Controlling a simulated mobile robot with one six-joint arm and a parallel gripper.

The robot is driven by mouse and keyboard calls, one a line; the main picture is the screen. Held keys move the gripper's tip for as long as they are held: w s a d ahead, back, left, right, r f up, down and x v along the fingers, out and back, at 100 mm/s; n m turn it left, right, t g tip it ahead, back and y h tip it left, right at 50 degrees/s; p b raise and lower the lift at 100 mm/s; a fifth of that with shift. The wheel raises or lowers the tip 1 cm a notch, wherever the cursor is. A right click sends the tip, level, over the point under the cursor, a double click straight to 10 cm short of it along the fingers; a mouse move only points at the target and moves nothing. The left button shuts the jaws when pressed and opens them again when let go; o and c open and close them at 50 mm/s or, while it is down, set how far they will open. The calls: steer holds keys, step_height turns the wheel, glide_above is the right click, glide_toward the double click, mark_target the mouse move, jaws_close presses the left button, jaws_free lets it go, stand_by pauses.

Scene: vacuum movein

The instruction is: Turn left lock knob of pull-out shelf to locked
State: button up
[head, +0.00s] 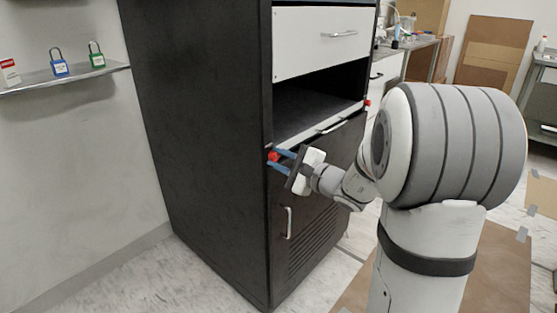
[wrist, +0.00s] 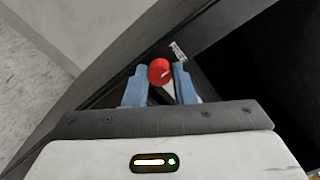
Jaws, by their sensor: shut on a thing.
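The left lock knob (head: 273,156) is red and sits on the left front edge of the black cabinet, beside the pull-out shelf (head: 309,119). My gripper (head: 280,160) has blue fingers that reach the cabinet front around this knob. In the wrist view the blue fingers (wrist: 158,86) stand on both sides of the knob and are shut on it. A small printed label (wrist: 178,51) lies just beside the knob; I cannot read it. A second red knob (head: 367,102) is on the right end of the shelf.
The black cabinet (head: 200,130) has a white drawer (head: 322,40) above the shelf opening and a door with a handle (head: 289,222) below. A wall shelf (head: 60,77) at left holds blue and green padlocks. Floor is clear left of the cabinet.

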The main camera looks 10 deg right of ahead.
steer(key=shift+a, duration=0.2)
jaws_close()
steer(key=shift+d, duration=0.1)
steer(key=shift+m, duration=0.4)
steer(key=m+p, duration=0.2)
steer(key=m, duration=0.1)
steer(key=shift+m+p, duration=0.35)
steer(key=shift+m, duration=0.05)
steer(key=m+p, duration=0.3)
steer(key=m, duration=0.1)
steer(key=shift+m, duration=0.3)
steer(key=m+p, duration=0.5)
steer(key=shift+s, duration=0.1)
steer(key=m+p, duration=0.3)
steer(key=shift+f+m, duration=0.2)
steer(key=shift+m, duration=0.1)
steer(key=shift+p, duration=0.35)
